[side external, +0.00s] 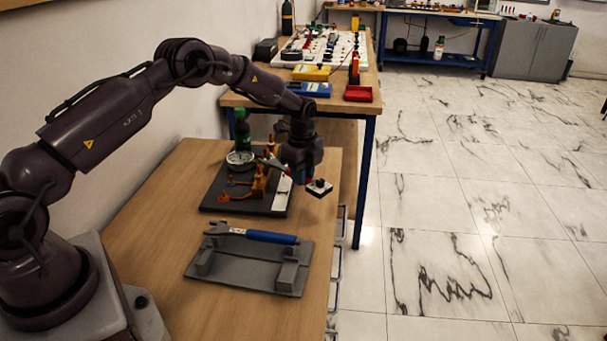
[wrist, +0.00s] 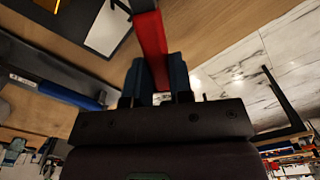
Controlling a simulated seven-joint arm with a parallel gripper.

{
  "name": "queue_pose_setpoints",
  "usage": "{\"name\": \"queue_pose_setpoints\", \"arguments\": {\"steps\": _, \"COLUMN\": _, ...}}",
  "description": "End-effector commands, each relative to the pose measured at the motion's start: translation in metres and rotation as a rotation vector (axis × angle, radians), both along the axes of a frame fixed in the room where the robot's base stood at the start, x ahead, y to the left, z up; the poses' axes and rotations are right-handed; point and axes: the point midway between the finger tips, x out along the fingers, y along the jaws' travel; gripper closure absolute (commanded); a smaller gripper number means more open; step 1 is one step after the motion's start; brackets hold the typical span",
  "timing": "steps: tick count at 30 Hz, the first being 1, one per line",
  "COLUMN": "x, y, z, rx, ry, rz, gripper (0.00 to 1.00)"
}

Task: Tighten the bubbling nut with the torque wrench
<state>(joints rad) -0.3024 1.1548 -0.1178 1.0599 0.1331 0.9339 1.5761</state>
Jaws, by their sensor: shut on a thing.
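My gripper (wrist: 160,70) is shut on a red bar-shaped handle (wrist: 150,35), which runs out of the top of the wrist view. In the side view my gripper (side external: 303,178) is at the right edge of the gauge rig. A grey tool head (side external: 271,162) shows between it and the brass fittings (side external: 261,182); I cannot tell whether it touches a nut. The rig's dark base plate (side external: 226,204) carries a round gauge (side external: 240,158). A blue-handled wrench (side external: 262,236) lies across the grey stand (side external: 240,272); it also shows in the wrist view (wrist: 70,95). No bubbles can be made out.
A small black-and-white block (side external: 319,188) shows just below my gripper; its support is unclear. A green bottle (side external: 242,132) stands behind the gauge. A second table (side external: 345,112) with a red tray (side external: 358,93) is beyond. The wooden table (side external: 170,215) is clear left of the stand.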

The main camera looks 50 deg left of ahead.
Motion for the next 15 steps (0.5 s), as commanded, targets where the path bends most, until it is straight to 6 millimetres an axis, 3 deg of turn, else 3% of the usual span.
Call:
{"name": "queue_pose_setpoints", "arguments": {"steps": 2, "x": 0.0005, "y": 0.0001, "z": 0.0008, "rx": 0.0, "ry": -0.002, "rz": 0.0, "gripper": 1.0}}
{"name": "queue_pose_setpoints", "arguments": {"steps": 3, "x": 0.0005, "y": 0.0001, "z": 0.0007, "rx": 0.0, "ry": -0.002, "rz": 0.0, "gripper": 0.84}}
{"name": "queue_pose_setpoints", "arguments": {"steps": 5, "x": 0.0005, "y": 0.0001, "z": 0.0008, "rx": 0.0, "ry": -0.002, "rz": 0.0, "gripper": 0.98}}
{"name": "queue_pose_setpoints", "arguments": {"steps": 6, "x": 0.0005, "y": 0.0001, "z": 0.0008, "rx": 0.0, "ry": -0.002, "rz": 0.0, "gripper": 1.0}}
{"name": "queue_pose_setpoints", "arguments": {"steps": 15, "x": -0.0017, "y": 0.0002, "z": 0.0013, "rx": 0.0, "ry": -0.002, "rz": -0.014, "gripper": 1.0}}
